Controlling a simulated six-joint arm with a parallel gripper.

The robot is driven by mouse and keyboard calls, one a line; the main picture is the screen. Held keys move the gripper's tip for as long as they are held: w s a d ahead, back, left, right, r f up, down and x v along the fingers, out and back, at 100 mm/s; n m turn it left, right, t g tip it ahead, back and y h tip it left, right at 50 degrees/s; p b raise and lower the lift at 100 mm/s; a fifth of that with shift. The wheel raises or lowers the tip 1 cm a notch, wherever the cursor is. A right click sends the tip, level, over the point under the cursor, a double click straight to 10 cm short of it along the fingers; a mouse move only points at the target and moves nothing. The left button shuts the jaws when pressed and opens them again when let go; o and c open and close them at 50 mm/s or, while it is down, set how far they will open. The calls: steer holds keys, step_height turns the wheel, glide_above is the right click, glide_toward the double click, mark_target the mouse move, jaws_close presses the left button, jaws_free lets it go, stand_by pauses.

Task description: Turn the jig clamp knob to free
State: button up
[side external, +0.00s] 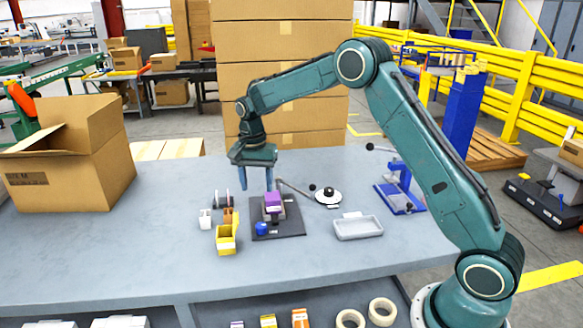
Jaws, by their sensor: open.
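The jig (291,230) is a dark flat plate on the grey table, with a small block fixture standing on it. A blue knob (262,228) sits at the plate's front left; it looks like the clamp knob, but its setting is too small to read. A purple piece (273,200) sits on top of the fixture. My gripper (256,185) points down above and behind the jig, slightly left of the purple piece. Its blue fingers are apart with nothing between them, and it appears clear of the knob.
A yellow bin (226,239) and small white parts (205,219) stand left of the jig. A black-and-white round stand (328,196), a grey tray (358,228) and a blue lever press (400,190) stand right. An open carton (75,165) is far left. The front table is clear.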

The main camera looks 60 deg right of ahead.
mark_target(261, 225)
stand_by(0.4)
steer(key=shift+s+d+m, duration=0.1)
steer(key=shift+m, duration=0.8)
steer(key=shift+s+d+m, duration=0.1)
steer(key=shift+m, duration=0.8)
steer(key=shift+f, duration=0.15)
step_height(261, 225, down, 14)
steer(key=shift+r, duration=0.15)
steer(key=c, duration=1)
